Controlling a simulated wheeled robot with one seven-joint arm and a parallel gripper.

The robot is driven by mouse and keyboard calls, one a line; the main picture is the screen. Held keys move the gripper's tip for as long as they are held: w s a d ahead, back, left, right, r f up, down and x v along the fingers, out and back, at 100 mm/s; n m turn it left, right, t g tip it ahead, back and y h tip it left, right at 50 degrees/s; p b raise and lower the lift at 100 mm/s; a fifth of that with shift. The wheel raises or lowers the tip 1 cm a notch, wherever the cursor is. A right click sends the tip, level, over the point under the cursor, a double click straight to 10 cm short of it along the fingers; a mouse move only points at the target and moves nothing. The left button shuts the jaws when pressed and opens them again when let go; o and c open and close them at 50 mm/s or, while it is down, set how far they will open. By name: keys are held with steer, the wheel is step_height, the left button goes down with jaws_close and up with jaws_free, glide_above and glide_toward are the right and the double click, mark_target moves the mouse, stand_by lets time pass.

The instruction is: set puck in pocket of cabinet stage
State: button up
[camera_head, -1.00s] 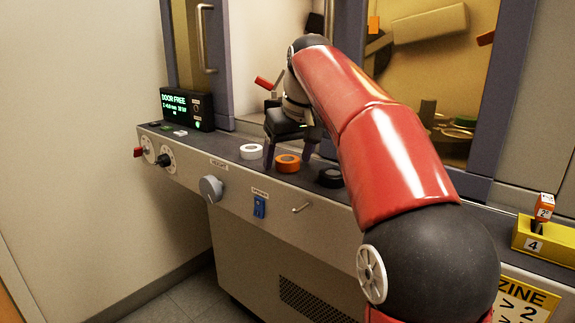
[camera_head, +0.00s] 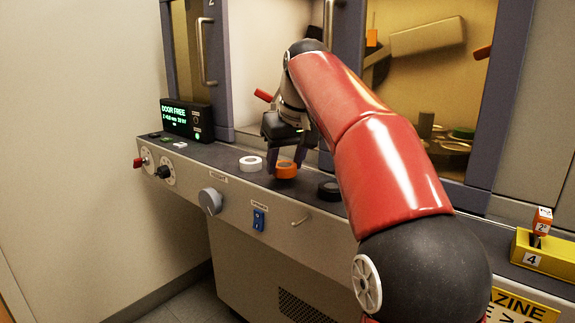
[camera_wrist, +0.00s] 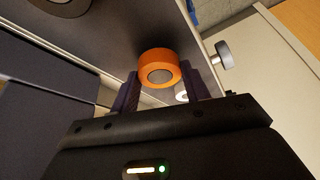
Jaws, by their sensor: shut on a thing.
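The orange puck (camera_head: 286,170) is at the grey front ledge of the cabinet, between a white puck (camera_head: 250,163) and a black puck (camera_head: 329,190). My gripper (camera_head: 286,158) points down and is shut on the orange puck. In the wrist view the orange puck (camera_wrist: 158,68) sits between the two dark fingers of my gripper (camera_wrist: 158,88). It looks slightly above the ledge, but the gap is hard to judge. The pocket of the stage cannot be made out; round parts, one with a green ring (camera_head: 463,134), show behind the right window.
The cabinet has an opening (camera_head: 265,55) at mid-left and door handles (camera_head: 204,45). A display (camera_head: 187,118) reading "DOOR FREE" stands at the ledge's left end. Knobs (camera_head: 210,201) line the front. A yellow magazine (camera_head: 543,256) stands at the right.

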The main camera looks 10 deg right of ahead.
mark_target(283, 166)
steer(key=r, duration=0.2)
steer(key=r+p, duration=0.1)
steer(key=r, duration=0.2)
steer(key=shift+a+r+p, duration=0.25)
steer(key=shift+r+p, duration=0.1)
steer(key=shift+p, duration=0.05)
steer(key=w+a, duration=0.1)
steer(key=a, duration=1.8)
steer(key=shift+f, duration=0.15)
